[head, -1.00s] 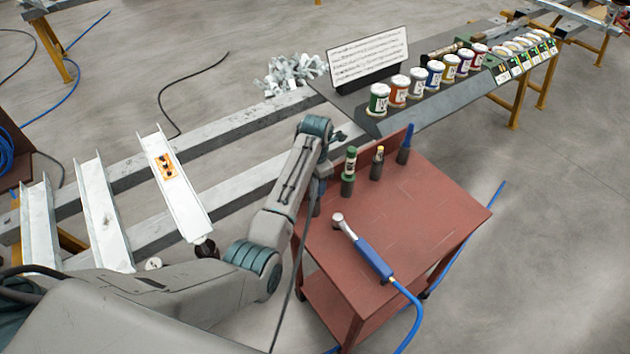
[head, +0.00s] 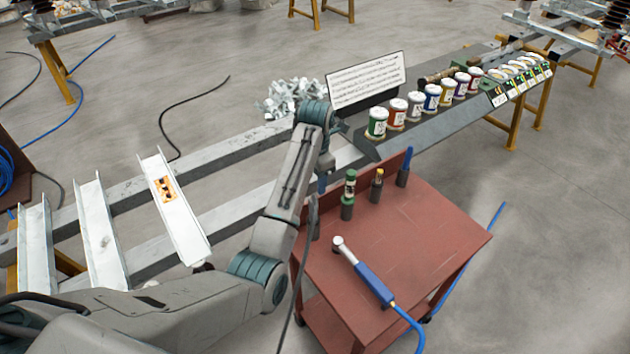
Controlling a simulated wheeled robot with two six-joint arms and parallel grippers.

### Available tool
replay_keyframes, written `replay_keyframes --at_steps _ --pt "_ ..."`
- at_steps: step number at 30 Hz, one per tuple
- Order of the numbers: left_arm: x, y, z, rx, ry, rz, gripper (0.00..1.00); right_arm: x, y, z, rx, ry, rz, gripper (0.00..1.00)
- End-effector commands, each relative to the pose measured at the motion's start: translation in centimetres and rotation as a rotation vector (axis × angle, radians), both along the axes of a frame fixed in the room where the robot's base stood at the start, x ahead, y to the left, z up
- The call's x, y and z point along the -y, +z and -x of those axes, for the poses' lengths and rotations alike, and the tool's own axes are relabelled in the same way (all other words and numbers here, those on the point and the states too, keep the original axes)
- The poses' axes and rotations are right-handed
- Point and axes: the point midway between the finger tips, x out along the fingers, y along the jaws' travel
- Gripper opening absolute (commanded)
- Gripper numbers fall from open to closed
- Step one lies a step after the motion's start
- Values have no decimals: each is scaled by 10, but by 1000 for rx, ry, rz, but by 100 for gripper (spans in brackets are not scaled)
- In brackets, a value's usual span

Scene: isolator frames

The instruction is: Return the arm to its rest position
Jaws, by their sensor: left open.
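My left arm (head: 290,185) comes in from the lower left and bends up to a wrist joint above the rails. My left gripper (head: 327,168) is mostly hidden behind this arm, near the back left corner of the red cart. It is open, and I see nothing held in it. My right gripper is out of view.
The red cart (head: 420,240) holds a blue-handled tool (head: 372,283) with a blue hose and several upright bits, including a green one (head: 349,188). Metal channels (head: 176,215) lie across the rails at left. Labelled spools (head: 376,123), a sign (head: 366,78) and a metal parts pile (head: 290,95) stand behind.

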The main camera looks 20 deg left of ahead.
Motion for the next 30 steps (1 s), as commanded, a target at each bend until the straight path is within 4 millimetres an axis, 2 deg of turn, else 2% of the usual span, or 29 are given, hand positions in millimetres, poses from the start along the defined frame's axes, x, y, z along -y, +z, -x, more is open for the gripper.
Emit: replay_keyframes --at_steps 12,14,17,20,24,30 --pt "-1 -2 1 0 -4 0 50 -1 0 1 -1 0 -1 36" --pt "-2 -7 5 2 -24 -1 50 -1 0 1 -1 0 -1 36" --pt "-10 -24 20 13 -120 -3 50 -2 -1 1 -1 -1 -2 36" --pt "-22 -51 49 34 -299 -10 50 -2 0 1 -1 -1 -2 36" --pt "-41 -86 102 69 -617 -40 50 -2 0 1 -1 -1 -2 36" --pt "-64 -115 185 100 -1098 -115 50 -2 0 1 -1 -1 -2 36"
